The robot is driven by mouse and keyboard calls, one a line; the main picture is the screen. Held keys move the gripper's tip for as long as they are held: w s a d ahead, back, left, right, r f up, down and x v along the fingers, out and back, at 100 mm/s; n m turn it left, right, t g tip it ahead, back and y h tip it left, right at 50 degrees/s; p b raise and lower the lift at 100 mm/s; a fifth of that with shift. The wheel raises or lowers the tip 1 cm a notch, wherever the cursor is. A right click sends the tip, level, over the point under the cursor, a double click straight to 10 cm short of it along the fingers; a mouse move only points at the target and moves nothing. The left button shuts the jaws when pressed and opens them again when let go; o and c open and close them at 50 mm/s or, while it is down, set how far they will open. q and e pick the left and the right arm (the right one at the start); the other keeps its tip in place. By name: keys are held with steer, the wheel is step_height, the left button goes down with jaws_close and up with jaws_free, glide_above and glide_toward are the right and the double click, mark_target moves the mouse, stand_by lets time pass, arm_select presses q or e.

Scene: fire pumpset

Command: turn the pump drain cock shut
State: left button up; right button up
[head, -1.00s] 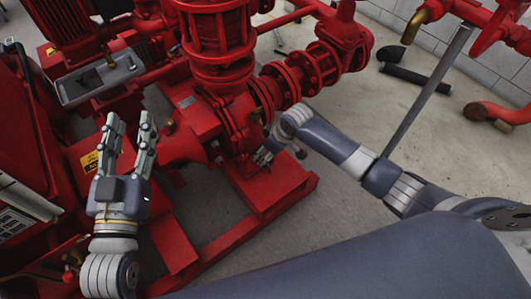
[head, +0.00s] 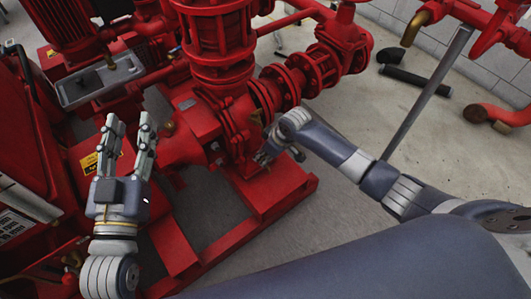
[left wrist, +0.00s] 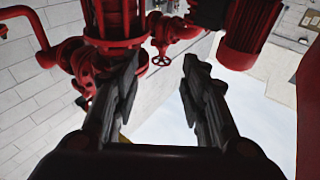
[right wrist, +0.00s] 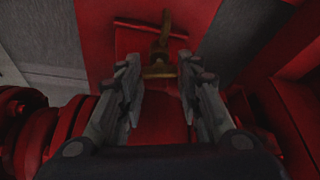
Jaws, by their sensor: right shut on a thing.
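The brass pump drain cock (right wrist: 158,48) sits low on the red pump casing (head: 238,130), seen in the right wrist view. Its brass handle (right wrist: 158,71) lies between the fingertips of my right gripper (right wrist: 159,80), which is shut on it. In the head view my right gripper (head: 265,156) is at the lower side of the casing, and the cock is hidden or too small to make out there. My left gripper (head: 131,128) is open and empty, raised to the left of the pump; its spread fingers also show in the left wrist view (left wrist: 158,75).
The red base frame (head: 255,228) runs below the pump. Red flanged piping (head: 300,75) extends behind my right wrist. A grey post (head: 428,92) stands near my right forearm.

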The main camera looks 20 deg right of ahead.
steer(key=shift+r+m+p, duration=0.1)
steer(key=shift+m+p, duration=0.3)
steer(key=shift+p, duration=0.5)
arm_select(q)
steer(key=s+a+f+g+y+p, duration=0.1)
steer(key=s+a+f+g, duration=0.1)
steer(key=f+g, duration=0.35)
steer(key=s+a+f+g+y, duration=0.1)
steer(key=s+f+g+y, duration=0.15)
steer(key=f, duration=0.65)
arm_select(e)
steer(key=shift+m, duration=0.3)
steer(key=shift+a+m+h+p, duration=0.1)
steer(key=shift+m+h+p, duration=0.25)
steer(key=shift+p, duration=0.55)
steer(key=shift+m+t+h+p, duration=0.3)
steer(key=shift+m+p, duration=0.45)
steer(key=shift+p, duration=0.45)
arm_select(q)
steer(key=s+a+f+g, duration=0.2)
steer(key=s+f+g, duration=0.1)
steer(key=s, duration=0.3)
steer(key=s+a+f+g+y, duration=0.1)
steer(key=s+a+f+g, duration=0.1)
steer(key=s+g, duration=0.3)
steer(key=shift+s+a+f+n, duration=0.35)
steer(key=shift+s+f+n, duration=0.05)
steer(key=shift+s, duration=0.65)
